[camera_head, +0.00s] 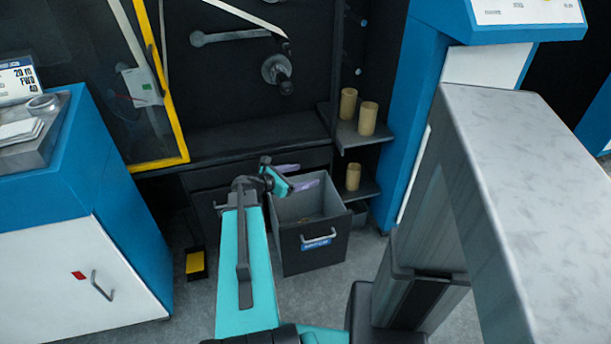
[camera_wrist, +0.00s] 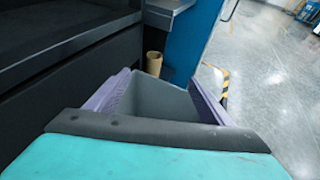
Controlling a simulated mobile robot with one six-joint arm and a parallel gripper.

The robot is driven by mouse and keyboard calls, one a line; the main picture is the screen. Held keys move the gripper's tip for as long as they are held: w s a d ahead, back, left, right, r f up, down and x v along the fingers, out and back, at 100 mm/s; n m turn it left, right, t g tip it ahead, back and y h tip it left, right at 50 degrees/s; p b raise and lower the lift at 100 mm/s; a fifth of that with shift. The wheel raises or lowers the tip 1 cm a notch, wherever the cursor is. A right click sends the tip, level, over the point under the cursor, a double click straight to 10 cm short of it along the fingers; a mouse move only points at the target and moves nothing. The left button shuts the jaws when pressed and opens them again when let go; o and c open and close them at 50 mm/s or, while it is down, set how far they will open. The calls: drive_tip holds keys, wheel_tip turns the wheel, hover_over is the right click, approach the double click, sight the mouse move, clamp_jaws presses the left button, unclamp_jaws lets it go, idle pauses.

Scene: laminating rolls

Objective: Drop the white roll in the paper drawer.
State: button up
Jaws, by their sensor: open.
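The paper drawer (camera_head: 297,258) is pulled out, a dark grey bin with a handle and a blue label on its front. Its grey inside also shows in the wrist view (camera_wrist: 160,96), between the fingers. My gripper (camera_head: 303,177) is over the back part of the drawer opening, its purple fingers spread wide and apart. In the wrist view my gripper (camera_wrist: 160,92) has nothing between its fingers. A small tan patch shows low in the drawer in the head view, too small to name. I cannot make out a white roll in either view.
Tan rolls stand on the dark shelves right of the drawer, two on the upper shelf (camera_head: 368,118) and one on the lower (camera_head: 353,177). A blue and white cabinet (camera_head: 75,270) stands left. A yellow pedal (camera_head: 196,263) is on the floor left of the drawer.

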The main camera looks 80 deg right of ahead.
drive_tip(key=v, duration=1.1)
drive_tip(key=shift+w+a+r+p, duration=0.2)
drive_tip(key=shift+p, duration=0.2)
idle(0.4)
